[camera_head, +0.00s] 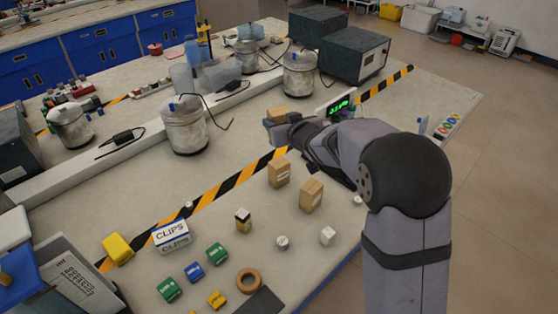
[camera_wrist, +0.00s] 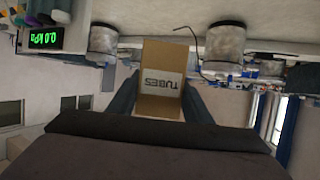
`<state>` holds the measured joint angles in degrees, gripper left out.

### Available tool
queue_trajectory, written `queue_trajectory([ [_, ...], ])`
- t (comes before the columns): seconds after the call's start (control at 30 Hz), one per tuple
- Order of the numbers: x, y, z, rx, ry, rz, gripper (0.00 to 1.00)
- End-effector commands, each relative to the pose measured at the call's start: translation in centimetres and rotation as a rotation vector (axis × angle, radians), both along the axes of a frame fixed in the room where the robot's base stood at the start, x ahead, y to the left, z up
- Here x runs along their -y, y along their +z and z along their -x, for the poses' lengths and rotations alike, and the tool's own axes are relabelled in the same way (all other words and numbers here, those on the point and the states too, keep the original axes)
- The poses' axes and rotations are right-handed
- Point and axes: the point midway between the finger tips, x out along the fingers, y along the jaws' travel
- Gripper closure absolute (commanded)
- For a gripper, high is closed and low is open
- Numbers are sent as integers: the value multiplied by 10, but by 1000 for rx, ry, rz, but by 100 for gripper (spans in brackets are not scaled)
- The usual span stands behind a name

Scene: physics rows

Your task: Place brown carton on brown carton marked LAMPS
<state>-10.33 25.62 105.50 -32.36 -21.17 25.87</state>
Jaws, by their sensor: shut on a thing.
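My gripper (camera_head: 282,122) is shut on a brown carton (camera_head: 278,114), which sits between its fingers above the table. In the wrist view the held carton (camera_wrist: 161,80) has a white label reading TUBES, appearing upside down. Two other brown cartons stand upright on the table: one (camera_head: 279,173) just in front of the striped tape, the other (camera_head: 311,196) nearer and to the right. Their labels are too small to read, so I cannot tell which one is marked LAMPS. Neither touches the held carton.
A box marked CLIPS (camera_head: 171,236), a yellow block (camera_head: 117,248), a tape roll (camera_head: 248,281) and several small blocks lie front left. A green display (camera_head: 339,104) stands beyond my arm. Metal pots (camera_head: 186,126) stand behind. Bare table lies left of the cartons.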

Motion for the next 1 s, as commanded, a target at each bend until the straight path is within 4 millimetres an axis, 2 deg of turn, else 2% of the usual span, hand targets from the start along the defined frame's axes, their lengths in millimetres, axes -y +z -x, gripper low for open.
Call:
queue_trajectory([
  [0.4, 0, -53, 0, -1, 1, -1, 79],
  [0.73, -1, -65, 0, 0, 2, -1, 79],
  [1.0, -1, -94, 0, -1, 1, -1, 79],
])
